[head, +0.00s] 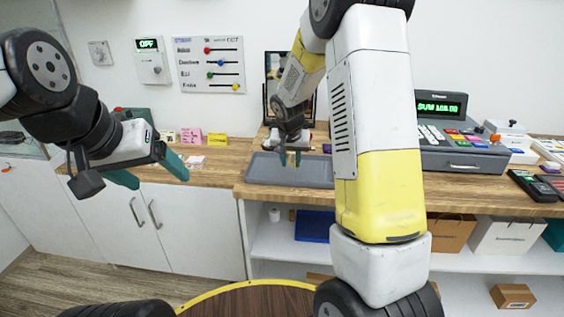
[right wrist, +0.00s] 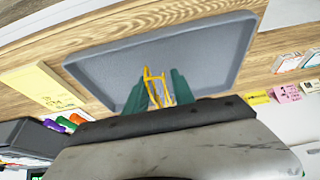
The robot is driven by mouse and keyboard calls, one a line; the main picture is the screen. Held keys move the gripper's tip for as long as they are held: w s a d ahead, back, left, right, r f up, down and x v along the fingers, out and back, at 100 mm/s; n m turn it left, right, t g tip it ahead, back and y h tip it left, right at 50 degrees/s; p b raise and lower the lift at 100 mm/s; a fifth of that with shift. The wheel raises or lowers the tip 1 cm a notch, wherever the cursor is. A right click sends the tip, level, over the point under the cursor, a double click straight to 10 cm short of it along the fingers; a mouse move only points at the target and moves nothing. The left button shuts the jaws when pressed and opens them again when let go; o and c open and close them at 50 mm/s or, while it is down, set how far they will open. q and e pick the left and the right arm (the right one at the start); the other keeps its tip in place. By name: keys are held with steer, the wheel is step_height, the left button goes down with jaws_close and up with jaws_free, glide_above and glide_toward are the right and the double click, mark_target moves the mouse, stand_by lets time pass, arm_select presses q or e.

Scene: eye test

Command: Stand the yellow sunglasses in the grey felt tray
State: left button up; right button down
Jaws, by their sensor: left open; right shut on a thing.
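The grey felt tray (head: 262,171) lies on the wooden counter in the head view, partly covered by my right arm. It also fills the middle of the right wrist view (right wrist: 206,52). My right gripper (head: 290,158) is over the tray; in the right wrist view its green fingers (right wrist: 165,88) are shut on the yellow sunglasses (right wrist: 158,86). Whether the sunglasses touch the tray floor I cannot tell. My left gripper (head: 158,178) is open and empty at the left, in front of the counter and away from the tray.
A cash register (head: 462,150) stands on the counter to the right. A dark-framed mirror (head: 275,72) stands behind the tray. Pink and yellow cards (head: 191,136) stand to the left. A yellow pad (right wrist: 42,87) lies beside the tray in the right wrist view.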

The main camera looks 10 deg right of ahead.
mark_target(290, 170)
steer(key=shift+f, duration=1.75)
steer(key=shift+f, duration=0.2)
steer(key=c, duration=1.1)
jaws_free()
steer(key=shift+o, duration=0.2)
steer(key=v, duration=1.2)
steer(key=s+r+n+t+y, duration=0.1)
steer(key=s+r, duration=0.5)
steer(key=s, duration=0.7)
steer(key=s+r+n+y, duration=0.2)
steer(key=s+r, duration=0.4)
steer(key=s, duration=0.7)
steer(key=shift+s+a+n+t, duration=0.25)
steer(key=shift+a+n+t, duration=0.15)
steer(key=shift+r, duration=0.1)
